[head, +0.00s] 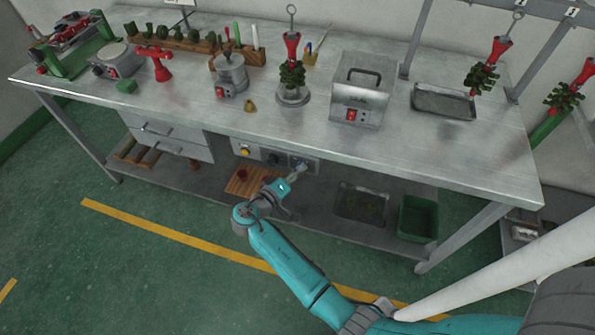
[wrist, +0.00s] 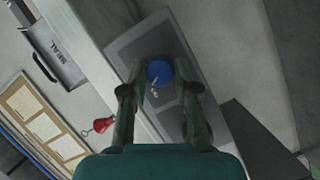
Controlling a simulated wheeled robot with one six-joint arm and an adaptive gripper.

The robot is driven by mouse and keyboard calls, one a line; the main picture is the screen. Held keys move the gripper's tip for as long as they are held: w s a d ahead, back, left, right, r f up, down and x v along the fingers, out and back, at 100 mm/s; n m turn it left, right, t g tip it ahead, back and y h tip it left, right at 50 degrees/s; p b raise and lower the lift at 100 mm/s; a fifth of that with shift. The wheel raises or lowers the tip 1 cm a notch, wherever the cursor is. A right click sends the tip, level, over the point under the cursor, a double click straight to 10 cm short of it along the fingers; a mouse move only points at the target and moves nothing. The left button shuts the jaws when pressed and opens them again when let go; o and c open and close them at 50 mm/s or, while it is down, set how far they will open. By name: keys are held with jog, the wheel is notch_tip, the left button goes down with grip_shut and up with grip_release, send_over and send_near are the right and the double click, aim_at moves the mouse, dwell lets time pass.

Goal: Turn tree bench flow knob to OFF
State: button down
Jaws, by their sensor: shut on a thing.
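The tree bench (head: 420,150) is a long metal table with a grey control panel (head: 262,151) under its front edge. My gripper (head: 298,170) reaches up to the right end of this panel. In the wrist view, a round blue knob (wrist: 158,71) sits on a dark grey panel (wrist: 200,112) between the two dark green fingers of my gripper (wrist: 160,80), which is shut on it. Small pale marks show just below the knob, too small to read. In the head view, my gripper hides the knob, so its setting cannot be told.
A yellow button (head: 244,150) and a dark dial (head: 275,157) sit left of my gripper. Drawers (head: 168,138) hang further left. A lower shelf holds a wooden board (head: 243,181), a metal tray (head: 360,203) and a green bin (head: 417,219). Open floor lies in front.

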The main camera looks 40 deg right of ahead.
jog(key=shift+f+n+h, duration=0.1)
jog(key=shift+n+h, duration=0.5)
jog(key=shift+n, duration=0.8)
jog(key=c, duration=0.9)
grip_release()
jog(key=shift+o, duration=0.2)
jog(key=v, duration=1.2)
jog(key=shift+f, duration=0.15)
